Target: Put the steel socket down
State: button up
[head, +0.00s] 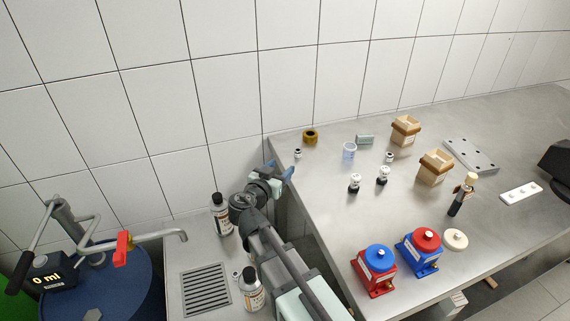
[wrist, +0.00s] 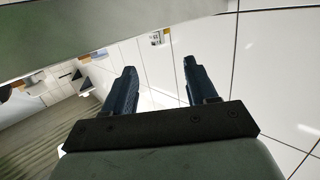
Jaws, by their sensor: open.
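My gripper (wrist: 158,75) is open in the wrist view, with its two dark blue fingers apart and nothing between them. In the head view my gripper (head: 286,172) is at the left edge of the steel bench, near the wall. A grey metallic cylinder (head: 364,139) lies on the bench near the wall; it may be the steel socket, but I cannot be sure. Small metallic fittings also stand on the bench, one near my gripper (head: 297,154) and one further right (head: 389,157). No object is in my grasp.
A brass ring (head: 310,136), a clear cup (head: 349,151), cardboard boxes (head: 436,167) and a grey plate (head: 471,155) are on the bench (head: 320,220). A red pump (head: 376,270) and a blue pump (head: 420,252) stand in front. Bottles (head: 221,215) flank my arm by the drain.

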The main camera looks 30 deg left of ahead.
aim_at(296, 152)
jog(key=shift+s+r, duration=0.1)
jog(key=shift+s, duration=0.4)
jog(key=w, duration=0.4)
jog(key=w+f, duration=0.1)
jog(key=w, duration=0.9)
jog(key=shift+d+f, duration=0.25)
jog(key=shift+f, duration=0.15)
grip_shut()
dwell(0.4)
jog(key=shift+r, duration=0.1)
